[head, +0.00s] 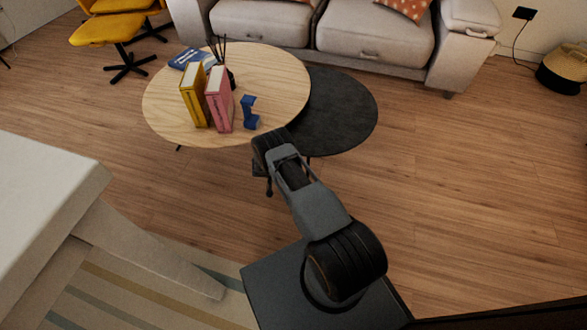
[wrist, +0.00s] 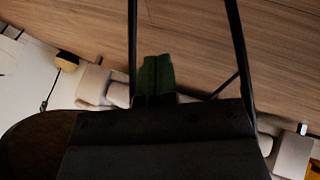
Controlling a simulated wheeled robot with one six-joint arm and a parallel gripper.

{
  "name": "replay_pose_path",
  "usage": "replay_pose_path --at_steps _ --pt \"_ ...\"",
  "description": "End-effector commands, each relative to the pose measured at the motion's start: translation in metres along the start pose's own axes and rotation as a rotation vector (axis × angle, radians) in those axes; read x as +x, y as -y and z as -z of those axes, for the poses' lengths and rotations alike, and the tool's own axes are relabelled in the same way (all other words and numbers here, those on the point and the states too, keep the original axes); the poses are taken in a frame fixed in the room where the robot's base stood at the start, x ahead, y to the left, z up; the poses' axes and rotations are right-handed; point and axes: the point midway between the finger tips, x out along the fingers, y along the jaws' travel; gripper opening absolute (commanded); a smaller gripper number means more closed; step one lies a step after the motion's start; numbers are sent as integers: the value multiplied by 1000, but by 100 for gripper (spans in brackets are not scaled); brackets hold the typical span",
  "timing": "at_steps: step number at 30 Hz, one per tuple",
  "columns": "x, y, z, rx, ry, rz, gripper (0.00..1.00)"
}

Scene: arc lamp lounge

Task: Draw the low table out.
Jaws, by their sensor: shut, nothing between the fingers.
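The low table is a dark round top (head: 335,115), partly tucked beneath the right side of a higher round wooden table (head: 165,115). Its right part is bare and in the open. My gripper (head: 263,180) hangs at the near side of both tables, close to their rims; my arm hides part of it. In the wrist view the gripper's dark fingers (wrist: 154,76) are together with nothing held. Thin black table legs (wrist: 132,45) stand beyond them there. I cannot tell whether the gripper touches a table.
Yellow (head: 194,95) and pink books (head: 219,98), a blue object (head: 250,112), a reed vase and a flat blue book (head: 192,58) are on the wooden table. A grey sofa (head: 375,40) stands behind. Floor right of the tables (head: 450,150) is clear. A white table (head: 45,190) is near left.

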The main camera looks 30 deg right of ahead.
Motion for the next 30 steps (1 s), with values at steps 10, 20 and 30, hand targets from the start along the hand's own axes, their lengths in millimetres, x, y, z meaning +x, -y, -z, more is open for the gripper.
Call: replay_pose_path --at_steps 10,20,30 --pt "57 -2 -5 9 6 -6 0" --pt "110 -6 -2 8 5 -5 0" --pt "121 -34 -3 4 2 -4 0"
